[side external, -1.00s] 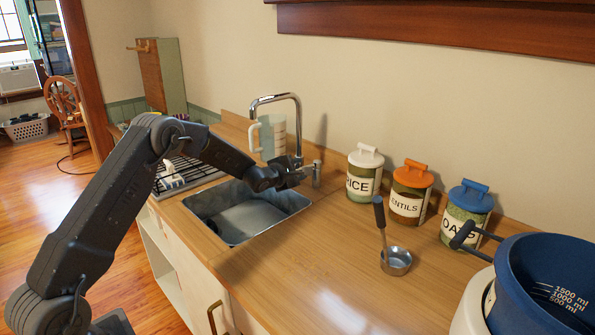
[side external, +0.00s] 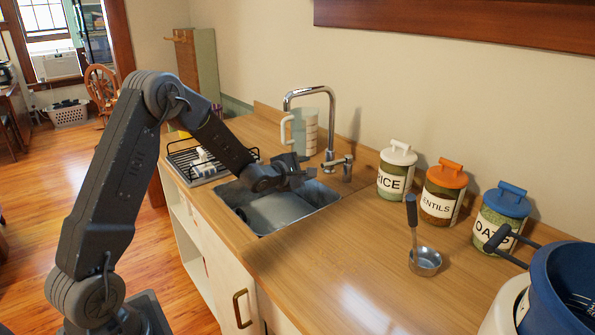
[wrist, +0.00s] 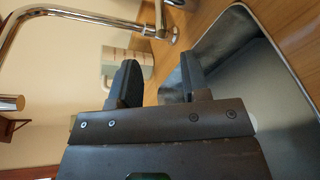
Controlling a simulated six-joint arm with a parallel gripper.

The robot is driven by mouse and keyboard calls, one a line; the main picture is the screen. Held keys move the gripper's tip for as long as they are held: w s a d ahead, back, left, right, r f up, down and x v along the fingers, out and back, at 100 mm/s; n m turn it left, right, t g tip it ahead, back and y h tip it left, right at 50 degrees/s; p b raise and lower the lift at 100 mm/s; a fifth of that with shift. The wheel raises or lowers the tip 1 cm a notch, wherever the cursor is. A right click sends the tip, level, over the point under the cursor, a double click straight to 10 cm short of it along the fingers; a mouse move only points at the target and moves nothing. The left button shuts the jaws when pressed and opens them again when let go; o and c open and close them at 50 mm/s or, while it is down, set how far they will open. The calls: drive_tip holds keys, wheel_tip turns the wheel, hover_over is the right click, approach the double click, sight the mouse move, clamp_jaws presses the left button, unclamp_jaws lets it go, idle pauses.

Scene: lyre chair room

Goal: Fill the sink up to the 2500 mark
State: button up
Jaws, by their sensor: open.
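The metal sink (side external: 262,222) is set into the wooden counter. Its basin looks grey; I cannot make out water or a 2500 mark. The chrome faucet (side external: 331,120) arches over its back edge, and no stream shows from the spout. A short metal handle (side external: 347,170) stands at the right of the faucet base. My gripper (side external: 308,178) is open and empty over the sink's back right part, apart from the handle. In the wrist view my gripper (wrist: 160,78) has its fingers spread, with the sink (wrist: 283,105) at right and the faucet (wrist: 70,14) at upper left.
A clear measuring jug (side external: 309,132) stands behind the sink. A dish rack (side external: 190,165) is at left. Rice (side external: 394,181), lentils (side external: 437,203) and oats (side external: 497,227) jars line the wall. A ladle-like scoop (side external: 425,262) and blue pot (side external: 562,300) are at right.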

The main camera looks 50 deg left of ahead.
sight(328, 164)
drive_tip(key=v, duration=0.3)
drive_tip(key=shift+w, duration=0.1)
idle(0.6)
drive_tip(key=x, duration=1.3)
drive_tip(key=shift+w+f, duration=0.2)
drive_tip(key=shift+w, duration=0.15)
drive_tip(key=shift+c, duration=0.2)
clamp_jaws()
